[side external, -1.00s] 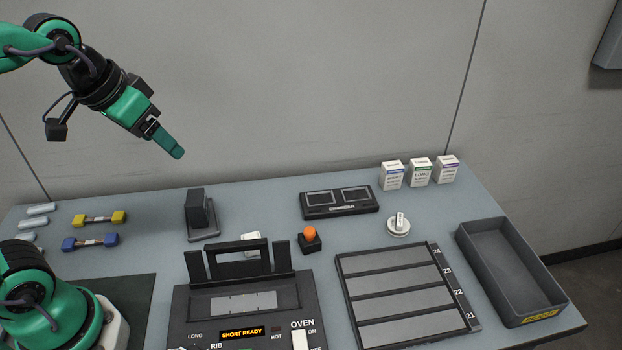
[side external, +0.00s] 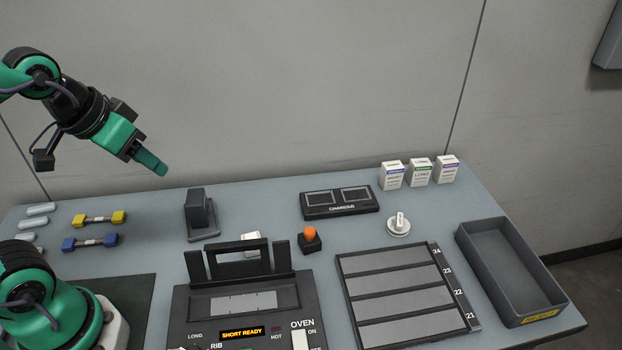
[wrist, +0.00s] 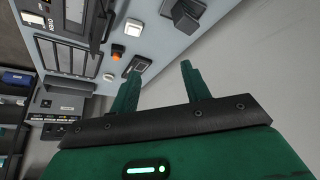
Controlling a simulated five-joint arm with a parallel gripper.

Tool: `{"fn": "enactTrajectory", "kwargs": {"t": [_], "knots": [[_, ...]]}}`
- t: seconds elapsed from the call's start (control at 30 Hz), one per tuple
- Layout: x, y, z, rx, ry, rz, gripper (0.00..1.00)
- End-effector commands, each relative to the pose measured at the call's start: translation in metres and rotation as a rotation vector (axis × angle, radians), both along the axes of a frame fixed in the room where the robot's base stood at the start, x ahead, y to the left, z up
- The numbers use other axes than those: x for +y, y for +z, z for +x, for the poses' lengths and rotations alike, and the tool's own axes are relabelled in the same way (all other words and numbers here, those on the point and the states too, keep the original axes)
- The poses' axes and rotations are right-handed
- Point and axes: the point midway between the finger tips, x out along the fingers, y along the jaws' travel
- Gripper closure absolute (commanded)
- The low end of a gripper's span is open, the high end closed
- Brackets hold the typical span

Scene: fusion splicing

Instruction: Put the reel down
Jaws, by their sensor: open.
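My gripper (side external: 158,168) hangs in the air above the back left of the bench, tilted down to the right. In the wrist view its two green fingers (wrist: 161,76) are apart with nothing held between them. No thing can be told for certain as the reel. A yellow-ended spool-like piece (side external: 99,219) and a blue-ended one (side external: 90,243) lie on the bench at the left, below my gripper in the picture. A white round piece with an upright tab (side external: 399,224) sits on the bench at the right, well away from my gripper.
A black upright device (side external: 198,216) stands near my gripper. The splicer with oven (side external: 250,300) is at the front, beside an orange button (side external: 310,234). A charger (side external: 339,203), numbered tray (side external: 408,291), small boxes (side external: 420,172) and reject bin (side external: 510,271) fill the right.

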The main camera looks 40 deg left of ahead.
Motion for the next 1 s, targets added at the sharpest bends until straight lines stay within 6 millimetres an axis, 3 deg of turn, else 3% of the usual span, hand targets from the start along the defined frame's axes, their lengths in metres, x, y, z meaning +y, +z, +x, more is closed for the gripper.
{"fn": "enactTrajectory", "kwargs": {"t": [0.53, 1.0], "knots": [[-0.033, 0.019, 0.084, 0.032, 0.067, -0.083, 0.53], [-0.079, 0.011, 0.164, 0.065, 0.135, -0.153, 0.53]]}}
